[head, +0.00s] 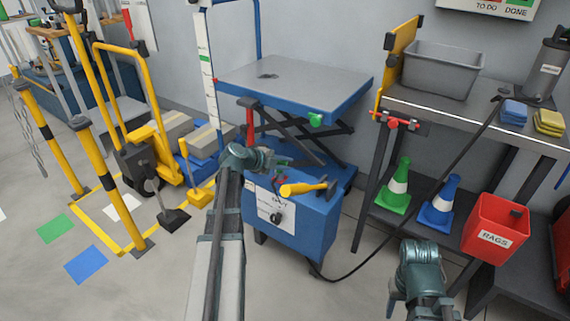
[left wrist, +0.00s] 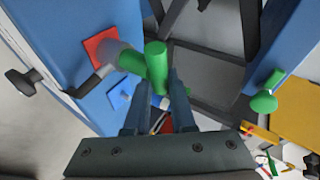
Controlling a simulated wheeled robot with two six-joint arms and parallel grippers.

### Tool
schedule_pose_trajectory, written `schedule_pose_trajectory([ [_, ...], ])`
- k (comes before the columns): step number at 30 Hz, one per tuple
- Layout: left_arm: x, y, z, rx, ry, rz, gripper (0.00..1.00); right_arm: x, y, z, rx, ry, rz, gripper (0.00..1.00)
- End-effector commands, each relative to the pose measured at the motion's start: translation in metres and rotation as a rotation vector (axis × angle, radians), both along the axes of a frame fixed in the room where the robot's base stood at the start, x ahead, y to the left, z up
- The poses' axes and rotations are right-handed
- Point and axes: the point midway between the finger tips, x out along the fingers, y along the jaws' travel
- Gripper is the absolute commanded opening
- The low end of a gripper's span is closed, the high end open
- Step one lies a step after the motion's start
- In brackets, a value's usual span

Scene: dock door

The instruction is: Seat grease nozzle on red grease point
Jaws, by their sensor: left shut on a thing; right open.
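My left gripper (head: 278,163) is beside the blue lift table's lower frame; in the left wrist view its two fingers (left wrist: 157,110) are shut on a green nozzle (left wrist: 156,62). The nozzle's grey, rounded front end points up-left at the red grease point (left wrist: 97,42), a red square on a blue face. That end overlaps part of the red square; I cannot tell whether it touches. A blue square (left wrist: 121,94) lies just below the red one. In the head view the nozzle and red point are mostly hidden. My right gripper (head: 394,296) is open, low at the bottom right.
The lift table (head: 295,80) stands behind my left gripper, with a green knob (head: 316,119) on its edge. A black hose (head: 440,170) crosses toward the right bench (head: 465,110).

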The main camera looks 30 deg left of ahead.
Motion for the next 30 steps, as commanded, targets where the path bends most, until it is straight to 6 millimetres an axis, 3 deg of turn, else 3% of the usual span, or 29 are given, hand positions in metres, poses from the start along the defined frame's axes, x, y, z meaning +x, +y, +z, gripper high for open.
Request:
schedule_pose_trajectory([
  [2,0.0,0.0,-0.003,0.0,0.0,0.0,0.0,0.0,0.0,-0.003,0.0,0.0,0.0,0.5],
  [3,0.0,0.0,-0.002,0.0,0.0,0.0,0.26,0.0,0.0,-0.002,0.0,0.0,0.0,0.5],
  [5,0.0,0.0,-0.001,0.0,0.0,0.0,0.35,0.0,0.0,-0.002,0.0,0.0,0.0,0.5],
  [14,-0.001,0.0,-0.001,0.0,0.0,0.0,0.35,0.0,0.0,0.0,0.0,0.0,0.0,0.5],
  [30,-0.033,0.013,0.021,0.0,-0.001,0.002,0.35,0.0,0.0,0.021,0.0,0.0,0.0,0.5],
])
